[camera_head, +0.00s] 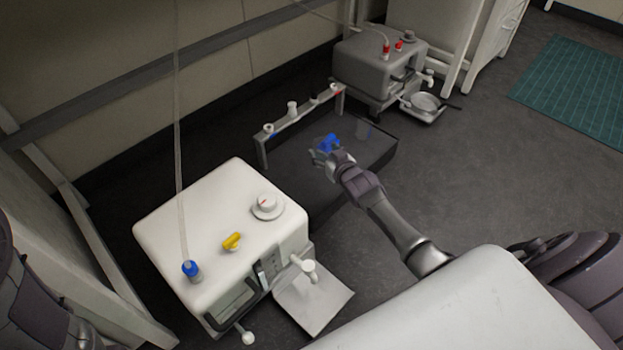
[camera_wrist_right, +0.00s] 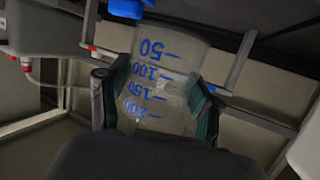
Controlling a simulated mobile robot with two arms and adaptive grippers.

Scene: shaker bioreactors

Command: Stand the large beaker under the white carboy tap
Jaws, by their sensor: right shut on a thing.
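My right gripper (camera_head: 326,155) is shut on a clear beaker (camera_wrist_right: 155,75) with blue graduations, best seen in the right wrist view. Its fingers (camera_wrist_right: 157,103) press on both sides of the beaker, whose numbers appear upside down there. In the head view the gripper is over the dark bench, and the beaker is hard to make out against it. The white carboy (camera_head: 190,215) stands at the left front. Its white tap (camera_head: 305,267) sticks out on the right side, above a pale plate (camera_head: 325,302). My left gripper is not in view.
A small clear vessel (camera_head: 367,127) stands on the dark bench (camera_head: 380,152). A low rack (camera_head: 300,119) with several small pieces runs along its back. A grey carboy (camera_head: 365,65) with a metal pan (camera_head: 424,102) stands behind. Open floor lies to the right.

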